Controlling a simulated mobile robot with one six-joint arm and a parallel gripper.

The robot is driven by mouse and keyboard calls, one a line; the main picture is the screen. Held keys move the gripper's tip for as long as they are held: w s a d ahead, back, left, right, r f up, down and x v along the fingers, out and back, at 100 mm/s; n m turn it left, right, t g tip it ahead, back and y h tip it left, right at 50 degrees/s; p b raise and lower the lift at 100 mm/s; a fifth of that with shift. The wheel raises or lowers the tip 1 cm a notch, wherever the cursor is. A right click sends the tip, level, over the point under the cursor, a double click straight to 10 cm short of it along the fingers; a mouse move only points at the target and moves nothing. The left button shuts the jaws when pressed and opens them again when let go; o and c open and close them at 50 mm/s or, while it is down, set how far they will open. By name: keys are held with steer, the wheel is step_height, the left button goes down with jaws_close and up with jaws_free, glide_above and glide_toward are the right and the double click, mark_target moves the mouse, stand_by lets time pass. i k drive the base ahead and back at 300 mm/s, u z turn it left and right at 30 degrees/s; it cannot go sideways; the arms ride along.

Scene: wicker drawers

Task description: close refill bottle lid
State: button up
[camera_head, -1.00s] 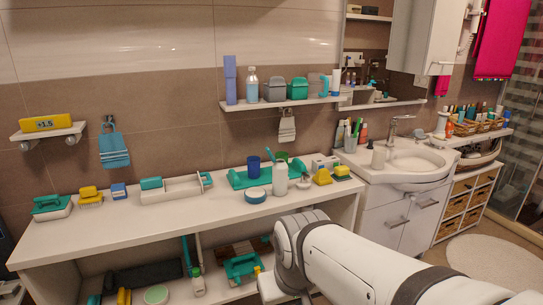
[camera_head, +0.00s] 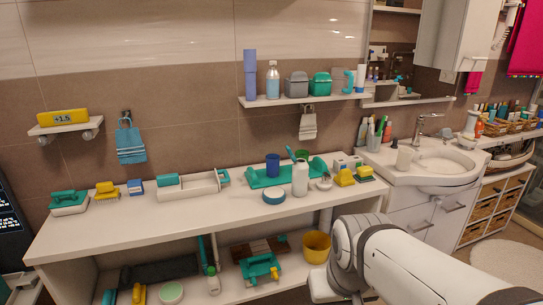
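A white bottle (camera_head: 300,179) stands upright on the white table, near its right part. It is most likely the refill bottle, but its top is too small to tell whether a lid is open or shut. A small white object (camera_head: 324,184) lies just right of it; I cannot tell whether it is a lid. A clear bottle with bluish contents (camera_head: 272,82) stands on the wall shelf. My arm (camera_head: 400,262) reaches in from the lower right, in front of the table and apart from the bottle. My gripper's fingers do not show.
A yellow bucket (camera_head: 316,246) stands below. The table's front edge is mostly clear.

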mark_target(293, 158)
steer(key=i, duration=0.95)
steer(key=z, duration=0.05)
